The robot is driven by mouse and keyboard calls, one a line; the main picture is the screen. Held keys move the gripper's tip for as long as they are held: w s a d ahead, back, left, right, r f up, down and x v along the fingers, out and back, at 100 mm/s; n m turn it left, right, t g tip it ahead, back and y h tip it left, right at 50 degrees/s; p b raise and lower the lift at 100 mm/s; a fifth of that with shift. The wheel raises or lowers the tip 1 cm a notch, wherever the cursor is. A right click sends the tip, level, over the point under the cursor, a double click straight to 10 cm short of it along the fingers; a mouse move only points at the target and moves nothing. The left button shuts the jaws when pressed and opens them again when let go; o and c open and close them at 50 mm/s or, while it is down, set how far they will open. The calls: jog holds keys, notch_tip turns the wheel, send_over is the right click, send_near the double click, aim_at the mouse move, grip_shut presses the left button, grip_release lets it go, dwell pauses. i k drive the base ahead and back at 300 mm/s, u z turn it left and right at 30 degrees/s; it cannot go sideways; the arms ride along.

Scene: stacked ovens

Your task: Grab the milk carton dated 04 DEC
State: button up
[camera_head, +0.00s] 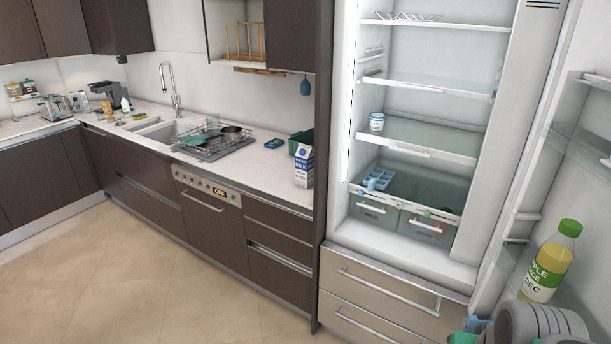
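A milk carton (304,167) stands upright near the right end of the counter, beside the tall fridge housing. It is white and blue with "MILK" lettering; no date on it is legible at this size. Grey rounded parts of my arm show at the bottom right, in front of the open fridge door. Small teal pieces beside them, cut by the bottom edge, may be the fingertips of my gripper (467,331). Whether it is open or shut cannot be told. The gripper is far from the carton.
The fridge (415,135) is open, its door at right holding an apple juice bottle (550,262) labelled DEC. A small tub (376,121) stands on a shelf. A dark green box (300,141) is behind the carton. A dish rack (212,141) is left. The floor (150,280) is clear.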

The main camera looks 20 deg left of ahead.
aim_at(304, 155)
jog(key=u, duration=0.7)
jog(key=i, duration=1.2)
jog(key=u, duration=1.3)
jog(key=i, duration=1.55)
jog(key=u, duration=0.2)
